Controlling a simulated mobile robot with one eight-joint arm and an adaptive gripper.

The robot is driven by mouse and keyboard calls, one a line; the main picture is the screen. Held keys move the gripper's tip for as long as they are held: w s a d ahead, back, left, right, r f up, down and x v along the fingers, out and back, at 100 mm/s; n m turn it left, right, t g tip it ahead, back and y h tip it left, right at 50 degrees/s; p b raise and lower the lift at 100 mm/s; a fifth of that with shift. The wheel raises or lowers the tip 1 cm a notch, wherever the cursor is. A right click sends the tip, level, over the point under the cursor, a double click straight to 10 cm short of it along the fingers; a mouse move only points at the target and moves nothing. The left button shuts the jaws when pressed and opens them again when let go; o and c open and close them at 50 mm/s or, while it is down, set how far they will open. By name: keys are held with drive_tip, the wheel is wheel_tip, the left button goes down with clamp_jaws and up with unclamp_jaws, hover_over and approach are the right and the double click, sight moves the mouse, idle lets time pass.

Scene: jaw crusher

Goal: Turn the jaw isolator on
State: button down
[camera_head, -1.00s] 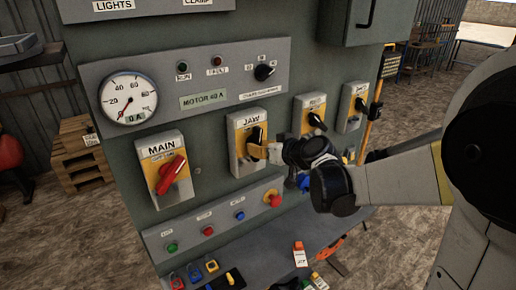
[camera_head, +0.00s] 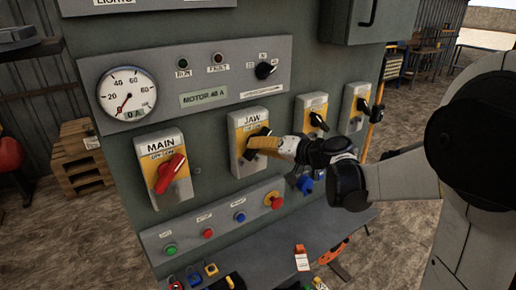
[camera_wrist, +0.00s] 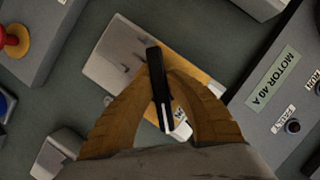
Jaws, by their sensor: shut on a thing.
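The jaw isolator (camera_head: 249,128) is a grey box with a yellow plate labelled JAW, on the front of the green cabinet. Its black handle (camera_head: 257,136) is tilted, its upper end toward the upper right. My gripper (camera_head: 262,147) reaches in from the right, with its yellow-brown fingers at the handle. In the wrist view, the black handle (camera_wrist: 157,85) stands between the two fingers of my gripper (camera_wrist: 160,92), which is shut on it. The fingers and handle hide part of the plate, so the ON and OFF marks are not readable there.
The MAIN isolator (camera_head: 164,170) with a red handle is to the left. Two more isolators with black handles, (camera_head: 313,115) and (camera_head: 356,107), are to the right. A button panel (camera_head: 215,222) is below and a gauge (camera_head: 127,94) is at upper left.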

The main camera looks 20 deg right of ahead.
idle(0.4)
drive_tip(key=c, duration=1.3)
unclamp_jaws()
drive_tip(key=shift+a, duration=0.1)
drive_tip(key=shift+c, duration=0.2)
drive_tip(key=v, duration=1.2)
drive_tip(key=shift+f, duration=0.1)
